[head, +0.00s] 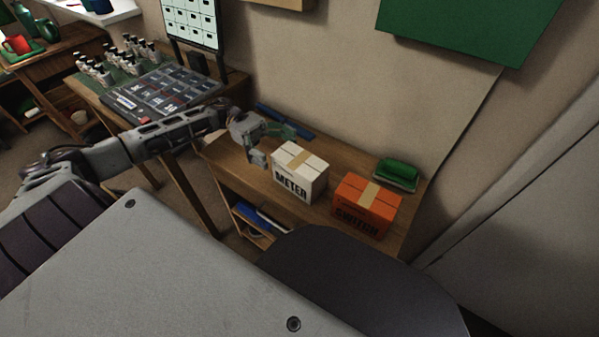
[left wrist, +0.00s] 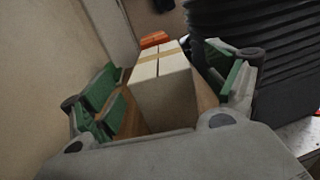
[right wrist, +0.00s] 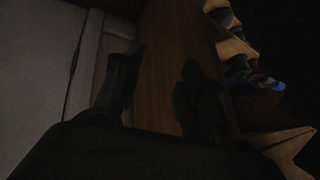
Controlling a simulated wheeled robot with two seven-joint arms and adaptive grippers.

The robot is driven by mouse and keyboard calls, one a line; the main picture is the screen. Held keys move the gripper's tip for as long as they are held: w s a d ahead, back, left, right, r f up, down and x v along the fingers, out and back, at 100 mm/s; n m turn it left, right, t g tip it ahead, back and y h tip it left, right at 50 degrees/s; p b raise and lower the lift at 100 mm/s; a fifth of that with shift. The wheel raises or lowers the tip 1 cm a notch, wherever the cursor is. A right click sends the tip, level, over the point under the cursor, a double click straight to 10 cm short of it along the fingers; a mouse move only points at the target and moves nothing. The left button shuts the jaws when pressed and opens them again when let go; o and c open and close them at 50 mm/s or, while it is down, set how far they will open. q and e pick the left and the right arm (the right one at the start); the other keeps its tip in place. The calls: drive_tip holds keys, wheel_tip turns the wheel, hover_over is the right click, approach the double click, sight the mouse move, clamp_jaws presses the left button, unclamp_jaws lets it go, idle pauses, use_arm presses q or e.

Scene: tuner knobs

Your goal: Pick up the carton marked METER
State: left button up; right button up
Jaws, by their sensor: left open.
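The white carton marked METER (head: 299,178) stands upright on the wooden table (head: 228,160), with a tan tape strip on top. My left gripper (head: 270,143) is open at its left end in the head view. In the left wrist view the carton (left wrist: 163,88) lies ahead between the green-padded fingers of my left gripper (left wrist: 172,90), with a gap visible on the left; contact on the right cannot be told. My right gripper (right wrist: 155,90) shows dark in the right wrist view, its fingers apart with nothing between them. It is not visible in the head view.
An orange carton marked SWITCH (head: 366,207) stands close to the right of the METER carton. A green item (head: 397,174) lies behind it. A blue bar (head: 285,120) lies along the wall edge. Another table (head: 100,90) with a dark panel (head: 163,90) stands left.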

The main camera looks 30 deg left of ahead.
sight(291, 154)
use_arm(q)
drive_tip(key=shift+d, duration=0.4)
drive_tip(key=d, duration=0.1)
drive_tip(key=d+b, duration=0.1)
drive_tip(key=shift+s+d, duration=0.25)
drive_tip(key=shift+d, duration=0.05)
drive_tip(key=shift+s+d, duration=0.1)
drive_tip(key=shift+d, duration=0.55)
use_arm(e)
drive_tip(key=f, duration=0.2)
drive_tip(key=shift+a+f+t, duration=0.25)
drive_tip(key=shift+f+t, duration=0.05)
drive_tip(key=shift+f, duration=0.1)
use_arm(q)
drive_tip(key=c, duration=1.2)
